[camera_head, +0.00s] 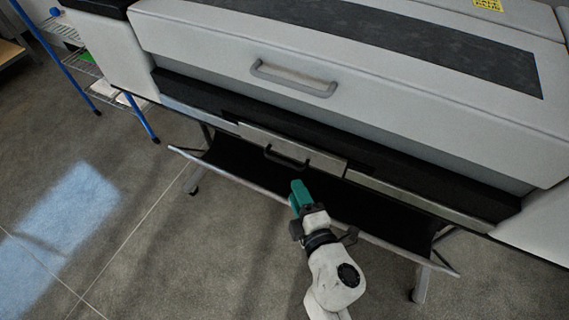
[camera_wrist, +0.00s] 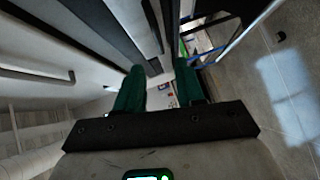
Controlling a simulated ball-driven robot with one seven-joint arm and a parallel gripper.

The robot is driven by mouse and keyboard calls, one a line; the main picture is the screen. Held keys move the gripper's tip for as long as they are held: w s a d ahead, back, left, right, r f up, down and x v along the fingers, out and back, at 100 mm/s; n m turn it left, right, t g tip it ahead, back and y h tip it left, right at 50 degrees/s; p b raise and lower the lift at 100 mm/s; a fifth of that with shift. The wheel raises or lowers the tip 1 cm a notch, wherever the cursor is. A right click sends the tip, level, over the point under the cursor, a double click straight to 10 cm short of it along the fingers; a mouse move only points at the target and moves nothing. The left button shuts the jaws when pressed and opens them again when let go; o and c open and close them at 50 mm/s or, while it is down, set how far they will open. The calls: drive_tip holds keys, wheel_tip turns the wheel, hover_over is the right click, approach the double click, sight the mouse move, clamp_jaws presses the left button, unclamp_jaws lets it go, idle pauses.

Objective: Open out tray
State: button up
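A light panel with a dark bar handle (camera_head: 287,158) is on the front of the large pale printer (camera_head: 330,50), low down under its lid. This panel (camera_head: 320,148) looks like the out tray's front and sits nearly flush with the bars beside it. My gripper (camera_head: 298,186) has teal fingers and is just below and slightly right of the handle in the head view; whether it touches cannot be told. In the wrist view my gripper (camera_wrist: 158,82) has its two fingers apart, with nothing clearly between them. The handle cannot be made out surely there.
A black sling (camera_head: 375,212) with a pale front rail (camera_head: 225,172) hangs under the printer, close around my gripper. A larger handle (camera_head: 293,78) is on the lid above. A blue-legged rack (camera_head: 85,65) stands at the left. The floor (camera_head: 130,240) in front is clear.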

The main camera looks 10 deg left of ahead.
drive_tip(key=b+x, duration=0.2)
drive_tip(key=x, duration=0.8)
drive_tip(key=shift+d, duration=0.15)
clamp_jaws()
